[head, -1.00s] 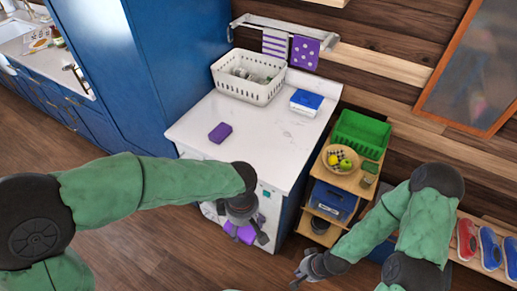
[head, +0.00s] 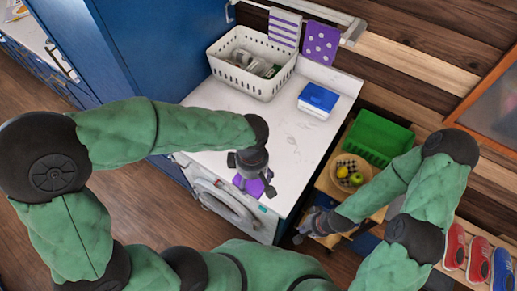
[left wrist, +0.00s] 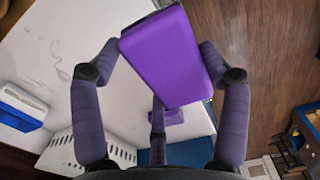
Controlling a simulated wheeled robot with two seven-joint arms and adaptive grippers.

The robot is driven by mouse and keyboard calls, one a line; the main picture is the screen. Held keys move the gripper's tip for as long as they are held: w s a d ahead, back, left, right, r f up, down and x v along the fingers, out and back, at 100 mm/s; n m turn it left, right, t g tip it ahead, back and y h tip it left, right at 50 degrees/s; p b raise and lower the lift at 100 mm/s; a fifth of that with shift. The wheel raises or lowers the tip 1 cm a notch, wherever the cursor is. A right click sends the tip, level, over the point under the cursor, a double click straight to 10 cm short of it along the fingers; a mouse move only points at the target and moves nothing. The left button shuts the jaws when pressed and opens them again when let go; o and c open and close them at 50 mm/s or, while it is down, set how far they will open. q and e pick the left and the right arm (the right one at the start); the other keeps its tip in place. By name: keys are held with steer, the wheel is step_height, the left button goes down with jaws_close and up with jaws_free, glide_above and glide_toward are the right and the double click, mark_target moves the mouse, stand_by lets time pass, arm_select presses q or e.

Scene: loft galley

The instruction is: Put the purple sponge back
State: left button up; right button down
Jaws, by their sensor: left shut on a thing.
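My left gripper (head: 254,175) is shut on a purple sponge (head: 256,188), held near the front edge of the white counter in the head view. In the left wrist view the sponge (left wrist: 165,48) is a plain purple block between the fingers of the left gripper (left wrist: 166,50). A second purple block (left wrist: 172,117) shows partly behind it, on the white counter. In the head view now that second block is hidden by my left arm. My right gripper (head: 314,222) hangs low by the wooden shelf; its finger opening is unclear.
The white counter (head: 300,140) carries a white basket (head: 243,80) of glassware and a blue-and-white box (head: 318,100). Purple-patterned towels (head: 319,42) hang on a rail behind. A washing machine (head: 222,205) is below. A wooden shelf at right holds a green crate (head: 378,138) and a fruit bowl (head: 350,172).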

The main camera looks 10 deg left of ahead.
arm_select(q)
steer(key=w+f, duration=0.1)
steer(key=w, duration=0.2)
steer(key=w+a+f, duration=0.1)
steer(key=w, duration=0.2)
steer(key=w+f, duration=0.2)
steer(key=shift+w+a, duration=0.25)
steer(key=shift+w, duration=0.15)
steer(key=w+f, duration=0.4)
steer(key=f, duration=0.1)
steer(key=shift+w+a+f+b, duration=0.2)
steer(key=shift+w+a+b, duration=0.1)
steer(key=shift+a+b, duration=0.1)
steer(key=shift+w+f, duration=0.15)
steer(key=shift+f, duration=0.8)
steer(key=shift+w+f, duration=0.1)
steer(key=shift+f, duration=0.8)
steer(key=shift+r, duration=0.1)
steer(key=shift+b, duration=0.3)
steer(key=o, duration=0.6)
steer(key=shift+f, duration=0.2)
steer(key=o, duration=0.4)
